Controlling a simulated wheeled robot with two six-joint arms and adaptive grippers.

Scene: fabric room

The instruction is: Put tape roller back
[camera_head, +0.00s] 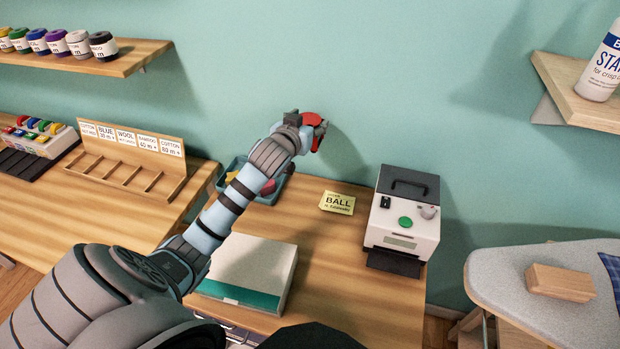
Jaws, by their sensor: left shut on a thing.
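My left gripper (318,133) is shut on a red object (311,119), held up in front of the teal wall, above the back of the wooden desk. The gripper hides much of the object, so I cannot fully make out its shape; it may be the tape roller. A blue tray (225,173) stands at the back left of the desk, below and left of the gripper. It holds pinkish and dark items, partly hidden by my left arm. My right gripper is not in view.
A yellow "BALL" card (338,203) lies mid-desk. A white machine with a green button (405,222) stands right of it. A white-and-green box (252,270) lies in front. A wooden label rack (130,160) stands left. The desk (360,300) is clear at front right.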

